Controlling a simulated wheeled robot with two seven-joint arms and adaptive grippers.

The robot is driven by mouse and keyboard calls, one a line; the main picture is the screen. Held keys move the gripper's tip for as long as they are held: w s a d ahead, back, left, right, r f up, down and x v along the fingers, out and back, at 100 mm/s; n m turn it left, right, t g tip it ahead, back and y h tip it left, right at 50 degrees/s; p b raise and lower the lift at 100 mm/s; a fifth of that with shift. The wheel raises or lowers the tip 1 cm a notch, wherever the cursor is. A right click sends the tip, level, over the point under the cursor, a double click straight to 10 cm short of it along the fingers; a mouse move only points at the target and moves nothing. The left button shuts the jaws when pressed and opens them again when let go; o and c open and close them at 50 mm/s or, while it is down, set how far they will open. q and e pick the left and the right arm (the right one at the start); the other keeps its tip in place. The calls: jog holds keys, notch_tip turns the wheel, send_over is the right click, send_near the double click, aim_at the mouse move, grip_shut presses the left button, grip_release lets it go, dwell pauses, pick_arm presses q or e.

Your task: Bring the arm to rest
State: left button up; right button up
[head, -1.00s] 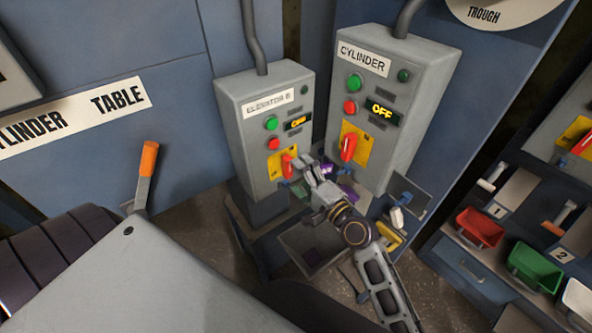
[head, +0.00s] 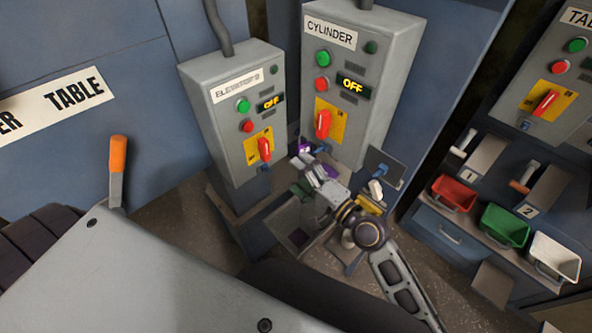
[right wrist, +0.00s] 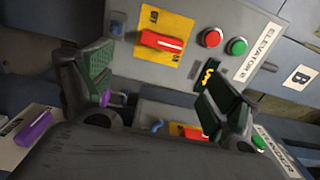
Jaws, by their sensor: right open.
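My right arm reaches up from the lower right in the head view. Its gripper (head: 308,164) is open and empty, in front of and between the two grey control boxes. The elevator box (head: 222,135) has a red switch (head: 264,150) on a yellow plate and a display that seems to read OFF. The gripper is to the right of this switch and apart from it. In the right wrist view the open fingers (right wrist: 160,100) stand apart, with the elevator box's red switch (right wrist: 160,41) beyond them. My left gripper is not in view.
The cylinder box (head: 368,120), reading OFF, stands behind the gripper with its own red switch (head: 322,124). Red (head: 453,194), green (head: 504,226) and white (head: 553,257) bins sit at the right. An orange-handled lever (head: 118,160) stands at the left.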

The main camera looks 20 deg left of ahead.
dwell(0.7)
jog(key=s+d+f+n+g+h, duration=0.15)
jog(key=s+d+f+h, duration=0.3)
jog(key=d, duration=0.85)
jog(key=s+d+f+n+g+h, duration=0.1)
jog(key=s+d+f+n+h, duration=0.35)
jog(key=d, duration=0.95)
jog(key=s+d+f+n+g+h, duration=0.1)
jog(key=s+d+f+h, duration=0.1)
jog(key=d+f+h, duration=0.8)
jog(key=s+d+f+g+y, duration=0.1)
jog(key=s+d+f, duration=0.1)
jog(key=f, duration=1.3)
jog(key=s+d+f+y, duration=0.1)
jog(key=f+y, duration=0.1)
jog(key=f, duration=1.2)
jog(key=s+d+f, duration=0.2)
jog(key=s+f, duration=0.8)
jog(key=s, duration=0.1)
jog(key=s+d+f+g, duration=0.1)
jog(key=s+d+f, duration=0.1)
jog(key=s+f, duration=0.8)
jog(key=shift+s+f+h, duration=0.2)
jog(key=shift+s+h, duration=0.1)
jog(key=shift+s, duration=0.4)
